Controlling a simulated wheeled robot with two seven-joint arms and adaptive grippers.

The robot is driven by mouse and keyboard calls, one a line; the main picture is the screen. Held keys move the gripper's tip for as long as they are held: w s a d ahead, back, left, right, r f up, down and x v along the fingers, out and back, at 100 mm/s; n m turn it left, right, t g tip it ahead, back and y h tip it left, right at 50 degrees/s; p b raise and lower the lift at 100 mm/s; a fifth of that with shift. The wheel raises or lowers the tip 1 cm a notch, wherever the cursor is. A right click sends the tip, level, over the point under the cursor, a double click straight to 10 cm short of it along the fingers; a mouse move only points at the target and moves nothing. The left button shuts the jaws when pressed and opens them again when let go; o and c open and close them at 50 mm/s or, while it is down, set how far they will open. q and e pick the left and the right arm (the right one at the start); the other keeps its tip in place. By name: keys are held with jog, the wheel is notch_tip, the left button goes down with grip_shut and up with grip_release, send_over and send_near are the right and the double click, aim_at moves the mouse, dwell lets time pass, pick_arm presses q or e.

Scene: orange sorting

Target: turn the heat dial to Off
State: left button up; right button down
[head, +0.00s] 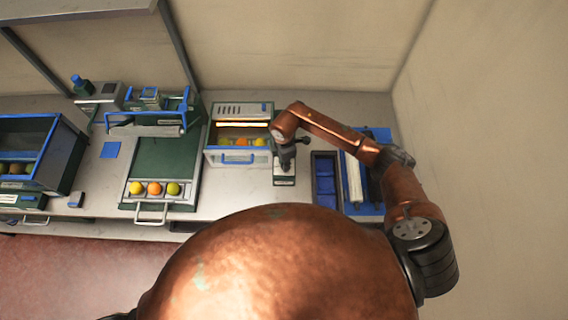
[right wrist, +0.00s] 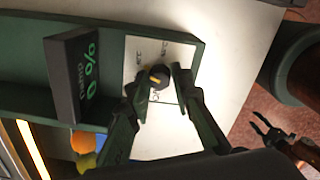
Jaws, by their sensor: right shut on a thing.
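The heat dial (right wrist: 159,76) is a small dark knob with a yellow mark, on a white panel (right wrist: 146,52) with printed labels. The labels are too small to read surely, so I cannot tell which setting the mark points to. My right gripper (right wrist: 157,88) has its two fingers on either side of the dial, shut on it. In the head view my right gripper (head: 286,158) reaches down over the panel and hides the dial. My left gripper (right wrist: 268,133) shows in the right wrist view, fingers apart and empty, above the floor.
A warming box (head: 238,110) with a glowing orange bar and several fruits stands left of the panel. A dark display (right wrist: 80,75) with green text stands beside the dial. A green tray (head: 163,160) with three fruits lies farther left. Blue bins (head: 325,180) lie to the right.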

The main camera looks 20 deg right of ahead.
jog(key=n+b, duration=0.3)
jog(key=n, duration=0.2)
jog(key=shift+f+n, duration=0.1)
jog(key=shift+n, duration=0.2)
jog(key=n+b, duration=0.4)
jog(key=n, duration=0.1)
jog(key=n+b, duration=0.5)
jog(key=n, duration=0.1)
jog(key=shift+f+n, duration=0.1)
jog(key=shift+n, duration=0.3)
jog(key=n+b, duration=0.3)
jog(key=n, duration=0.1)
jog(key=shift+n, duration=0.3)
jog(key=shift+r, duration=0.2)
jog(key=c, duration=1.7)
grip_release()
jog(key=shift+r, duration=0.1)
